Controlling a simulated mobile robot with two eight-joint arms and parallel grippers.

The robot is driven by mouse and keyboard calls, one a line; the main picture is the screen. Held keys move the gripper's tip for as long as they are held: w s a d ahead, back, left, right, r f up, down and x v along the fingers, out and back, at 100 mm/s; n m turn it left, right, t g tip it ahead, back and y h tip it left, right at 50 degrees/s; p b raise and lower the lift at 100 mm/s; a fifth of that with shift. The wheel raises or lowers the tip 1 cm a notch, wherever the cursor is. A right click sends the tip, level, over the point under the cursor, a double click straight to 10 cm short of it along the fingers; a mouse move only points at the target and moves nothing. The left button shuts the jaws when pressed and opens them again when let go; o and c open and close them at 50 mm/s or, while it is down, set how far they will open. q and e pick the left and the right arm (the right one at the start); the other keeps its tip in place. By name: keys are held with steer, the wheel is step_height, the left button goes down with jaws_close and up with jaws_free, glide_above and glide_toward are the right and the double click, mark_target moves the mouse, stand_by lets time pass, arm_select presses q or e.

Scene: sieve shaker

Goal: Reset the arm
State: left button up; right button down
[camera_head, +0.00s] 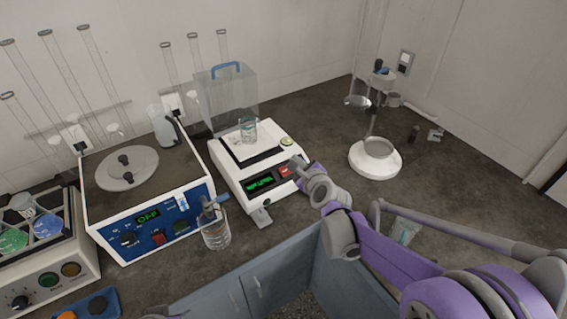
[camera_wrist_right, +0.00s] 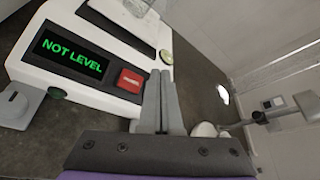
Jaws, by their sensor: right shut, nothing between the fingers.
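My right arm comes in from the right in the head view. Its gripper (camera_head: 296,164) is at the front right of the white balance (camera_head: 232,181), close to the red button (camera_head: 285,171). In the right wrist view the two fingers (camera_wrist_right: 163,76) are shut together with nothing between them. Their tips are beside the balance's red button (camera_wrist_right: 131,80); I cannot tell whether they touch the housing. The balance display (camera_wrist_right: 71,55) reads "NOT LEVEL" in green. A glass beaker (camera_head: 248,128) stands on the balance pan.
A water bath (camera_head: 148,196) showing "OFF" stands left of the balance, with a clear beaker (camera_head: 215,236) at its front corner. A clear cover with a blue handle (camera_head: 226,70) is behind the balance. A white-based stand (camera_head: 375,163) is at right. Bare bench lies between balance and stand.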

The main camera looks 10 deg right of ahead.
steer(key=s+f+n+g, duration=0.1)
steer(key=s+n+g, duration=0.2)
steer(key=s+n, duration=0.6)
steer(key=s+f+n+g+h, duration=0.1)
steer(key=s+f+n+g, duration=0.1)
steer(key=s+n, duration=0.7)
steer(key=s+f+n+g+p, duration=0.1)
steer(key=s+f+n+g, duration=0.1)
steer(key=s+n, duration=0.7)
steer(key=s+g, duration=0.1)
steer(key=s, duration=0.5)
steer(key=shift+s+a+f+g, duration=0.15)
steer(key=shift+s+f+g, duration=0.05)
steer(key=shift+f+g, duration=0.1)
steer(key=c, duration=1.5)
jaws_free()
steer(key=shift+c, duration=0.2)
